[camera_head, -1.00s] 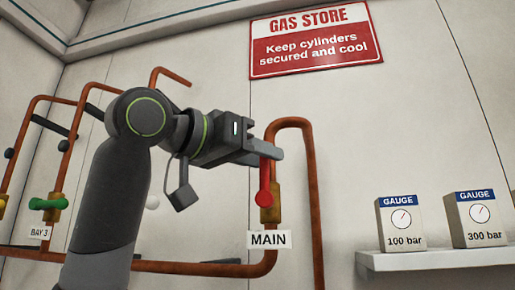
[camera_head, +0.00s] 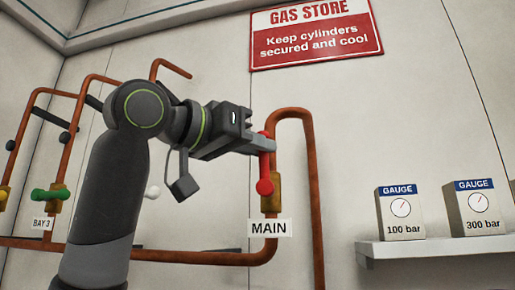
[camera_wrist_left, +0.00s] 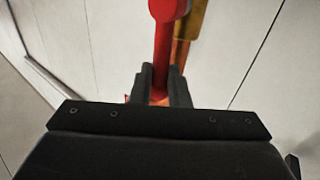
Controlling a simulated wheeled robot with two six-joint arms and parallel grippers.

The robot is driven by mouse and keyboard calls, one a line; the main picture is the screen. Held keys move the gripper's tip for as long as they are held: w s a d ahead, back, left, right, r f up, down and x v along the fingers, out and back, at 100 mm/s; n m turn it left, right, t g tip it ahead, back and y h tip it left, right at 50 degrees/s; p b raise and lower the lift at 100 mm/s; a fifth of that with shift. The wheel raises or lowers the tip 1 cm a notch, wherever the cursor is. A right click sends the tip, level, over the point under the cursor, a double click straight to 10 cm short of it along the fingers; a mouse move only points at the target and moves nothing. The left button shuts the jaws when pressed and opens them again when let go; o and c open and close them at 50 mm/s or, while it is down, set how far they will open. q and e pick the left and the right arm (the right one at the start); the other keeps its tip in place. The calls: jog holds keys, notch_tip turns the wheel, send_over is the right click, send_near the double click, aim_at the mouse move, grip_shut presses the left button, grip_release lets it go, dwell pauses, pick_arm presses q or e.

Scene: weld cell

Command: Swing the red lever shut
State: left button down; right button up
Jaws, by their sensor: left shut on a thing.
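The red lever (camera_head: 265,185) is on the brass valve (camera_head: 271,192) of the copper pipe above the MAIN label (camera_head: 269,228). It stands upright in the head view, with its round hub at the bottom. My left gripper (camera_head: 268,146) is shut on the upper part of the lever. In the left wrist view the red lever (camera_wrist_left: 163,50) runs down between the two dark fingers (camera_wrist_left: 160,85), and the brass body (camera_wrist_left: 191,22) shows behind it. My right gripper is not in view.
The copper pipe (camera_head: 312,190) loops beside the red lever. A shelf (camera_head: 440,248) at right holds two gauge boxes (camera_head: 401,213). The wall between is bare.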

pick_arm(q)
jog(key=a+f+n+t+y+b, duration=0.2)
jog(key=f+n+t+y+b, duration=0.1)
jog(key=n+b, duration=0.8)
jog(key=w+a+f+n+t+y+b, duration=0.1)
jog(key=a+f+n+t+y+b, duration=0.2)
jog(key=n+t+b, duration=0.5)
jog(key=shift+a+f+n+t+y+b, duration=0.25)
jog(key=shift+f+n+y+b, duration=0.65)
jog(key=shift+n+b, duration=1.55)
jog(key=shift+w+n, duration=0.1)
jog(key=shift+n, duration=0.35)
jog(key=c, duration=1.4)
grip_release()
jog(key=shift+a, duration=0.1)
